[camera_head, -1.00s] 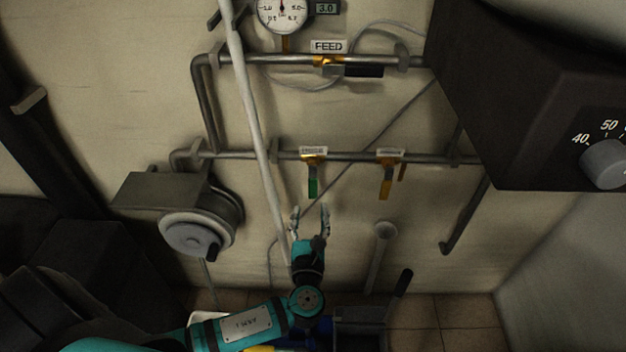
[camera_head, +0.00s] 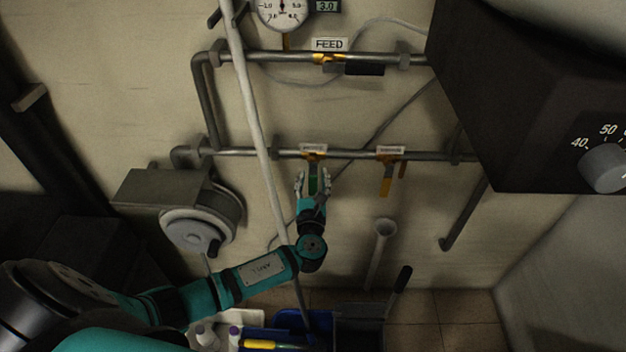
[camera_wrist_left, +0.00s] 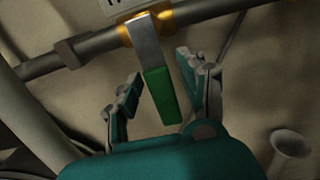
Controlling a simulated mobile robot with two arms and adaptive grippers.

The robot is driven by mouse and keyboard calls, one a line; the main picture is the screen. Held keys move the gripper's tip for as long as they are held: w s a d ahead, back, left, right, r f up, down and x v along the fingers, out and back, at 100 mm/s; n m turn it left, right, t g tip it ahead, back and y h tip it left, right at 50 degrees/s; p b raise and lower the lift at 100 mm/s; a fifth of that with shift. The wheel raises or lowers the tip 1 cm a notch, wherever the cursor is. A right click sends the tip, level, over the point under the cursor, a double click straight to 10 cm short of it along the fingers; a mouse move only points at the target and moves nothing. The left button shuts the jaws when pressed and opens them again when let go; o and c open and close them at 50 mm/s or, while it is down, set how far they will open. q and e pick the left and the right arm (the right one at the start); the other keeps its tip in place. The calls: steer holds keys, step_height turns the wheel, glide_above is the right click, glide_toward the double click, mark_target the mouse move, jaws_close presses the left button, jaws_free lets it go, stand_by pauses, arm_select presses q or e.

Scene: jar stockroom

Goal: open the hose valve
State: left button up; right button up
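The green-handled valve lever (camera_head: 312,183) hangs straight down from a brass valve on the lower wall pipe, under a small label too blurred to read. In the left wrist view the lever (camera_wrist_left: 161,92) has a bare metal upper part and a green grip. My left gripper (camera_head: 313,178) is open, with one finger on each side of the green grip. In the left wrist view a gap shows between the lever and each finger of the gripper (camera_wrist_left: 163,88). A yellow-handled lever (camera_head: 386,184) hangs down from a second labelled valve to the right. My right gripper is not in view.
An upper pipe carries a FEED label (camera_head: 329,44) and a brass valve. A dark box with a dial (camera_head: 604,168) juts out at right.

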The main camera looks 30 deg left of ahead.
arm_select(q)
jaws_close()
steer(key=shift+w+d+f, duration=0.1)
steer(key=shift+f, duration=0.05)
stand_by(0.4)
steer(key=shift+d+n+b, duration=0.1)
steer(key=shift+n+b, duration=0.35)
steer(key=shift+n, duration=0.05)
steer(key=w+d+r+n+b, duration=0.2)
steer(key=d+r+n+b, duration=0.2)
steer(key=n+b, duration=0.5)
steer(key=shift+r+n, duration=0.2)
steer(key=shift+n, duration=3.8)
steer(key=shift+r, duration=0.1)
